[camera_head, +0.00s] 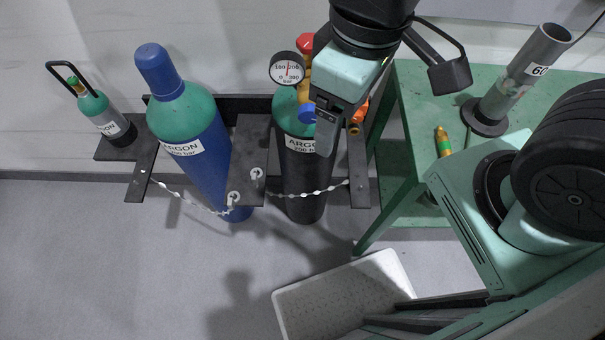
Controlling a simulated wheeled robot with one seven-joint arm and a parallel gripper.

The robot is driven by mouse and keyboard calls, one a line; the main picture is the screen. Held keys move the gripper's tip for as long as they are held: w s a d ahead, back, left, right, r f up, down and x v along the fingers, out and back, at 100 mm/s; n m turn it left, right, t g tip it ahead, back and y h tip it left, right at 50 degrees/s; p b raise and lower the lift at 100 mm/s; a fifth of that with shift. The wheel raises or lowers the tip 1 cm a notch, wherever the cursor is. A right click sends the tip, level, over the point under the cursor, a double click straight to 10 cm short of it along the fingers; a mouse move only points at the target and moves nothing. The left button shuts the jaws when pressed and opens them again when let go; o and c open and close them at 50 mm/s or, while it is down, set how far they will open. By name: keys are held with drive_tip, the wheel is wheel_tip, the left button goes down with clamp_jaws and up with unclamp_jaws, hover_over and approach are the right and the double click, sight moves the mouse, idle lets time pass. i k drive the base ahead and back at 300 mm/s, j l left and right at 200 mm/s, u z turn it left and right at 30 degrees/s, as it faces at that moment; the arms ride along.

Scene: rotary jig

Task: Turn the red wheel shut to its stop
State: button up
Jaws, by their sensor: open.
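The red wheel (306,41) shows at the top of a brass valve (304,80) on the black argon cylinder with a green shoulder (300,170). It is partly hidden by my arm. A round pressure gauge (287,69) sits left of the valve, and a blue knob (307,113) is below it. My gripper (326,145) is in front of the cylinder, right of the valve and lower in the picture than the wheel. Its fingers overlap in this view; it is open, with nothing seen between them. I cannot tell whether it touches the cylinder.
A blue argon cylinder (192,130) and a small argon bottle (101,115) stand to the left. Chains (310,193) hang across the rack. An orange-red fitting (359,113) sits right of my gripper. A green table (420,105) is at right, a white crate (290,300) on the floor.

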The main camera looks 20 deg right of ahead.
sight(304, 43)
drive_tip(key=k+j, duration=0.1)
drive_tip(key=j, duration=0.25)
drive_tip(key=j+z, duration=0.1)
drive_tip(key=j, duration=0.3)
drive_tip(key=k+j, duration=0.15)
drive_tip(key=j, duration=0.2)
drive_tip(key=k+j, duration=0.1)
drive_tip(key=j, duration=0.25)
drive_tip(key=z, duration=0.05)
